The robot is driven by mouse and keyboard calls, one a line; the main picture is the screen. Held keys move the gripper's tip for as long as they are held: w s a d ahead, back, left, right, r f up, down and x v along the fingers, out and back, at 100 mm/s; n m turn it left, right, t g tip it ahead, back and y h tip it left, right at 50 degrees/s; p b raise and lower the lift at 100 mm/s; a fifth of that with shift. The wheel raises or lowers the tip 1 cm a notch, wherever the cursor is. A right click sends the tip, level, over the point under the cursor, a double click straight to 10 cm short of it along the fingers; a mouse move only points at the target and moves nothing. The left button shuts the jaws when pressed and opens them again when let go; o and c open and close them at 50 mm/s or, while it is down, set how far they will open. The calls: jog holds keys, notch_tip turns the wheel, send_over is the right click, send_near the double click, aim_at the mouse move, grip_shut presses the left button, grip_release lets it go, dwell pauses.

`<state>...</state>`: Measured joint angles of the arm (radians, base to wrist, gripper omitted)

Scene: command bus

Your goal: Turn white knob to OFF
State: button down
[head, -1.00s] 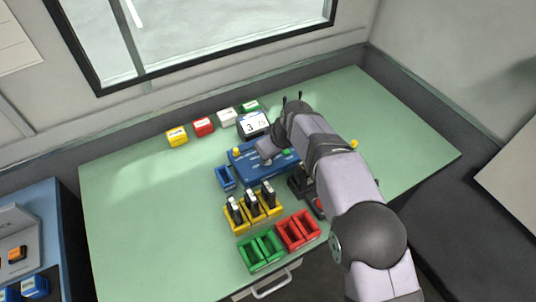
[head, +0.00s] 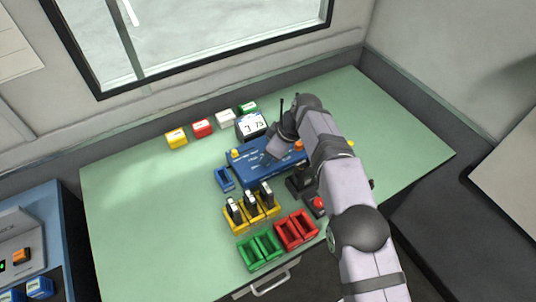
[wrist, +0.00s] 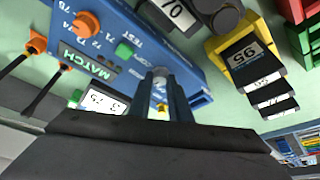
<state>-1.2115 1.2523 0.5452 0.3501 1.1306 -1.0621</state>
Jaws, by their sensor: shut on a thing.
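The blue control box (head: 245,172) stands on the green table, with a yellow knob (head: 235,153) at its left end and an orange knob (head: 298,146) at its right. My gripper (head: 272,153) is low over the middle of its top. In the wrist view my gripper (wrist: 160,76) has its two fingers close together on a small pale thing at the box, taken to be the white knob; the fingers hide most of it and its pointer. An orange knob (wrist: 86,23) and a green knob (wrist: 124,50) show beside the fingers.
A display (head: 251,125) stands behind the box. Yellow holders with dark upright modules (head: 251,200), green bins (head: 260,251) and red bins (head: 296,230) stand in front. Small coloured blocks (head: 203,128) line the back. The table's left side is clear.

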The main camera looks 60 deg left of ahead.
jog(key=c, duration=1.6)
grip_release()
jog(key=shift+c, duration=0.2)
jog(key=shift+r, duration=0.15)
jog(key=b+v, duration=0.2)
jog(key=v, duration=0.5)
